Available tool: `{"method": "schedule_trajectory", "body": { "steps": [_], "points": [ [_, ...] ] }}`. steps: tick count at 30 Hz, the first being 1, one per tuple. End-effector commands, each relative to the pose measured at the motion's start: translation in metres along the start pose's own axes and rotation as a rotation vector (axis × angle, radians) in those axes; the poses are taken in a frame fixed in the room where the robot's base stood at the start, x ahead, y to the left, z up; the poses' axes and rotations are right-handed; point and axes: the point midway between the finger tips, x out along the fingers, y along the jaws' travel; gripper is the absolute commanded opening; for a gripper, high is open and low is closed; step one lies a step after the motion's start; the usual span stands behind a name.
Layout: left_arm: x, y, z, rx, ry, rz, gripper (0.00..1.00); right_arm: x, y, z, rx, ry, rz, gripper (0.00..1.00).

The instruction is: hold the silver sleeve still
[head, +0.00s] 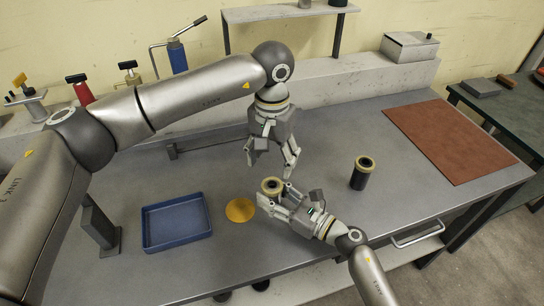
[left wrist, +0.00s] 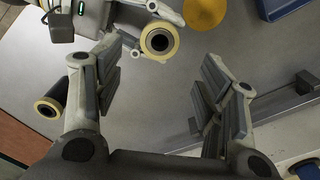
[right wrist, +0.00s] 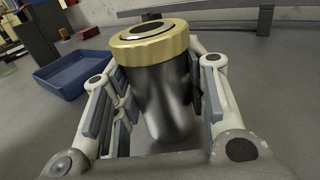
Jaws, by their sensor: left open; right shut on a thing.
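The silver sleeve (right wrist: 165,95), a grey metal cylinder with a brass-coloured collar, stands upright between the fingers of my right gripper (head: 278,197). In the right wrist view the pads press on its sides and its collar sits above them. In the head view mostly its collar (head: 272,185) shows; the body is largely hidden by the fingers. My left gripper (head: 269,168) is open and empty, pointing down just above and behind the sleeve. In the left wrist view the sleeve's round top (left wrist: 158,41) lies beyond the open fingers, apart from them.
A dark cylinder with a brass-coloured collar (head: 362,173) stands to the right. A yellow disc (head: 240,210) and a blue tray (head: 147,237) lie to the left. A red-brown mat (head: 450,140) covers the bench's right end.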

Motion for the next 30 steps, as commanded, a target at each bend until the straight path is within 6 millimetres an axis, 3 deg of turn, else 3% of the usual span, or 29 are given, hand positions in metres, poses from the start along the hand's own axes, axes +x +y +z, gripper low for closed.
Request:
{"method": "schedule_trajectory", "body": {
  "steps": [5, 18, 30],
  "points": [
    [0.013, 0.000, 0.001, 0.025, -0.003, 0.001, 0.64, 0.000, 0.000, -0.001, 0.000, 0.001, 0.000, 0.00],
    [0.073, 0.000, 0.000, 0.024, -0.002, 0.001, 0.64, 0.000, 0.000, 0.000, 0.000, 0.001, 0.000, 0.00],
    [0.080, 0.000, 0.000, 0.023, -0.001, 0.000, 0.63, 0.000, 0.000, -0.001, 0.000, 0.001, 0.000, 0.00]
  ]
}}
